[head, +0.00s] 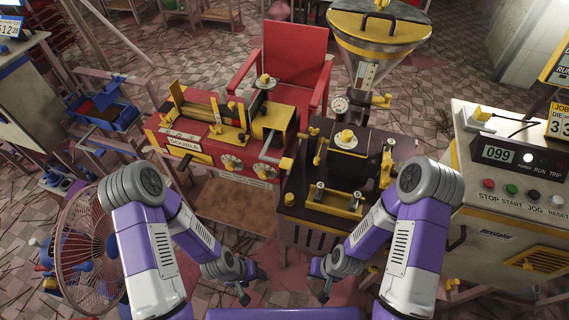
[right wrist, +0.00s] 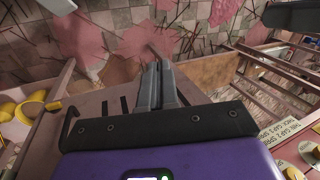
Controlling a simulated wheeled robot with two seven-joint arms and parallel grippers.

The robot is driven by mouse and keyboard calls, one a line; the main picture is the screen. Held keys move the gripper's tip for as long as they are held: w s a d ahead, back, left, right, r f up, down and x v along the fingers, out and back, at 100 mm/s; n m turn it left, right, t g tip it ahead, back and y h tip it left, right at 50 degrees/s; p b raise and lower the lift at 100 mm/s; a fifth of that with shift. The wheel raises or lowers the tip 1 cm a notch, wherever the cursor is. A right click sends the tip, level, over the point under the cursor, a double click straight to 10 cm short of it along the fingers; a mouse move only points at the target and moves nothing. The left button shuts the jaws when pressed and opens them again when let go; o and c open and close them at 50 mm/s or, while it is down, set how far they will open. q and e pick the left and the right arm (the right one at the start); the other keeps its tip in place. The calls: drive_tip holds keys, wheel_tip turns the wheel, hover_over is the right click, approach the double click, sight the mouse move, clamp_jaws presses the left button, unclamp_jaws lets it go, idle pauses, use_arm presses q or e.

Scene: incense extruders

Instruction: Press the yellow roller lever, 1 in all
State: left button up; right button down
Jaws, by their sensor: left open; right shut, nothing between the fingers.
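I cannot tell for certain which part is the yellow roller lever. A yellow bar between two knobbed posts (head: 333,199) lies across the front of the dark extruder (head: 345,160) in the head view. A grey lever with a yellow end (head: 276,142) sits at the right of the red extruder (head: 190,150). My left gripper (head: 255,286) is open and empty, low in front of the red extruder. My right gripper (head: 321,281) is shut and empty, low in front of the dark extruder. Its closed fingers (right wrist: 158,88) show in the right wrist view, touching no lever.
A control cabinet (head: 500,235) with coloured buttons stands at the right. A fan (head: 85,245) stands at the left. A red chair (head: 296,60) and a metal hopper (head: 380,35) are behind the extruders. A narrow gap separates the two extruders.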

drive_tip(key=w+a+r+n+t+h+p, duration=0.1)
drive_tip(key=w+r+n+t+p, duration=0.25)
drive_tip(key=w+r, duration=0.35)
drive_tip(key=w+a+r+n+t+p, duration=0.25)
drive_tip(key=w+r+n, duration=0.3)
drive_tip(key=r, duration=0.45)
drive_tip(key=w+a+r+n+t+p, duration=0.1)
drive_tip(key=w+a+r+n+p, duration=0.1)
drive_tip(key=r, duration=0.5)
drive_tip(key=w+a+r+n+t+p, duration=0.2)
drive_tip(key=w+r+n, duration=0.1)
drive_tip(key=r, duration=0.4)
drive_tip(key=w+a+r+n+t+p, duration=0.1)
drive_tip(key=w+a+r+n+p, duration=0.1)
drive_tip(key=r, duration=0.5)
drive_tip(key=shift+w+a+n+t, duration=0.15)
drive_tip(key=shift+a+n+t, duration=0.15)
wheel_tip(320, 180, down, 8)
drive_tip(key=w+b, duration=0.2)
drive_tip(key=b, duration=0.6)
drive_tip(key=shift+w+d+f, duration=0.15)
drive_tip(key=shift+d+f, duration=0.05)
drive_tip(key=shift+d, duration=0.2)
drive_tip(key=shift+w+f+b, duration=0.1)
drive_tip(key=shift+f+b, duration=0.25)
drive_tip(key=shift+f, duration=0.05)
